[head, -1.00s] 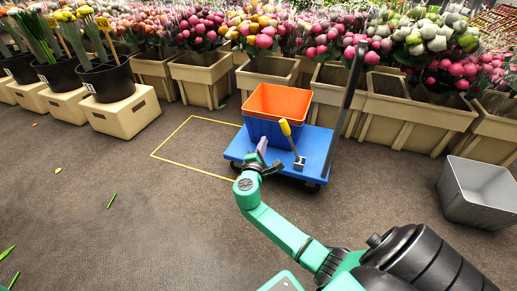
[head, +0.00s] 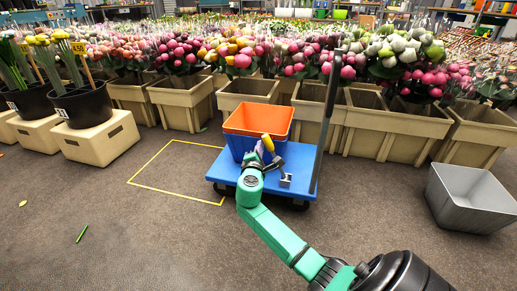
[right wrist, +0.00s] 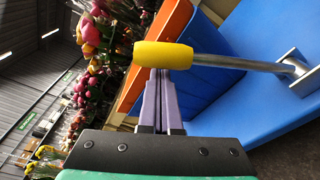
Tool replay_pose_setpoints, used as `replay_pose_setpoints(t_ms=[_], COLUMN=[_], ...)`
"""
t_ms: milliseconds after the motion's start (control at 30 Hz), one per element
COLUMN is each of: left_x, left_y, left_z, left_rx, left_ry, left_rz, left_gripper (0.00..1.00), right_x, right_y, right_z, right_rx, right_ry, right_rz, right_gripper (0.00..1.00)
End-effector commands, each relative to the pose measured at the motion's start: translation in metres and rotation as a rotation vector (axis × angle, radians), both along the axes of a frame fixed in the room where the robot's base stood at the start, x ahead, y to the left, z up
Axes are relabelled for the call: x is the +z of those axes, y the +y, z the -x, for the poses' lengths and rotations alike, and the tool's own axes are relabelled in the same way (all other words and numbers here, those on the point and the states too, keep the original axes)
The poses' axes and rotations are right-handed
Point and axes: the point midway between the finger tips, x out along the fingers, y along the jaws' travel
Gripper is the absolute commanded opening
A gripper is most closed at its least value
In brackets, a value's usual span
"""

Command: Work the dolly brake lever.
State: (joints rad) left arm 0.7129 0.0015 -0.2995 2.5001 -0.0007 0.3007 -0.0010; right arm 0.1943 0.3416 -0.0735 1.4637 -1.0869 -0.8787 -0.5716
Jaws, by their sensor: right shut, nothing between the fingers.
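The dolly's brake lever has a yellow grip (head: 268,142) on a metal rod, leaning left from a small bracket (head: 286,180) on the blue dolly deck (head: 310,160). In the right wrist view the yellow grip (right wrist: 163,55) lies across the picture just beyond my fingertips, its rod running right to the bracket (right wrist: 293,70). My right gripper (head: 258,151) is shut and empty, beside the grip on its left in the head view. Its purple fingers (right wrist: 160,75) are together; whether they touch the grip I cannot tell. My left gripper is out of view.
An orange crate (head: 259,120) sits on a blue crate on the dolly. A dark upright handle (head: 327,120) stands at the dolly's right. A yellow floor outline (head: 163,188) lies left, a grey bin (head: 470,198) right. Flower planters (head: 393,130) line the back.

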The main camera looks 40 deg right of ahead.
Motion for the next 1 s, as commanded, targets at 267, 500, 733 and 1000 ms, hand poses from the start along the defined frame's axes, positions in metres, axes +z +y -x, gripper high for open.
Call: replay_pose_setpoints(t_ms=[267, 500, 733, 1000], left_x=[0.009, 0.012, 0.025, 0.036], left_y=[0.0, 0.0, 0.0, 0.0], left_z=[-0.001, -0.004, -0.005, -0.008], left_rx=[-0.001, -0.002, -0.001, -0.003], left_ry=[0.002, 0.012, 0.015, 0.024], left_rz=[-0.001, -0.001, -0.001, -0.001], left_gripper=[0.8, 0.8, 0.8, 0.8], right_x=[0.005, 0.008, 0.016, 0.026], right_y=[-0.003, -0.006, -0.013, -0.032], right_z=[0.005, 0.009, 0.019, 0.046], right_rx=[0.0, -0.001, -0.003, -0.002], right_ry=[0.001, 0.0, 0.001, -0.07], right_rz=[0.0, 0.001, 0.002, -0.048], right_gripper=[0.0, 0.0, 0.0, 0.0])
